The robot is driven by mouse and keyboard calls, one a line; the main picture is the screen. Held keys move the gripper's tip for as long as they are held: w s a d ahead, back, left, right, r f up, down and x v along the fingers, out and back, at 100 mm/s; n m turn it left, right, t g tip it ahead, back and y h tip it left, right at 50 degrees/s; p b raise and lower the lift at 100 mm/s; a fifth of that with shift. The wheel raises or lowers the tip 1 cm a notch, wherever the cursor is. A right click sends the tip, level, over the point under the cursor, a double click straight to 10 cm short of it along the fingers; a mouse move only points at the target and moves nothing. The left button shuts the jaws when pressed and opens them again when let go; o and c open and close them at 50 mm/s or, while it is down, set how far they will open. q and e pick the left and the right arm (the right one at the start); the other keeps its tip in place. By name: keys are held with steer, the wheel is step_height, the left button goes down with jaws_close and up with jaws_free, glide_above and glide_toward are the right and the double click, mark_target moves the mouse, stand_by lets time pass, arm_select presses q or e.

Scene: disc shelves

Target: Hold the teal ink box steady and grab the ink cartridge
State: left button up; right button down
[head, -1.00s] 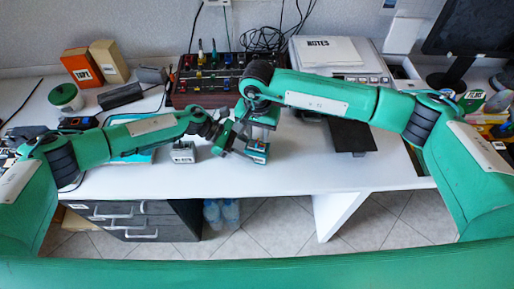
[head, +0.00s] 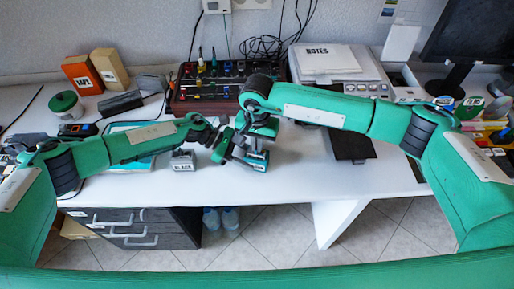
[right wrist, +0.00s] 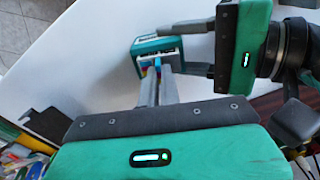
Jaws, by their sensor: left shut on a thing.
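The teal ink box (head: 257,162) is held just above the white table, near its front edge; it also shows in the right wrist view (right wrist: 147,45), with colored parts at its open side. My left gripper (head: 243,150) is shut on the box, its fingers on two opposite sides. My right gripper (right wrist: 158,70) points at the open side, its fingertips close together around a narrow blue ink cartridge (right wrist: 158,62). Whether they press on it, I cannot tell. In the head view my right gripper hides much of the box.
A grey block labelled BLACK (head: 183,161) stands left of the grippers. A dark pad (head: 349,146) lies to the right. A panel with several colored tools (head: 215,88) and a machine with NOTES paper (head: 340,72) stand behind. Bare table lies front right.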

step_height(320, 180, up, 9)
steer(key=shift+r, duration=0.2)
arm_select(q)
steer(key=o, duration=0.8)
steer(key=shift+o, duration=0.2)
steer(key=v, duration=1.2)
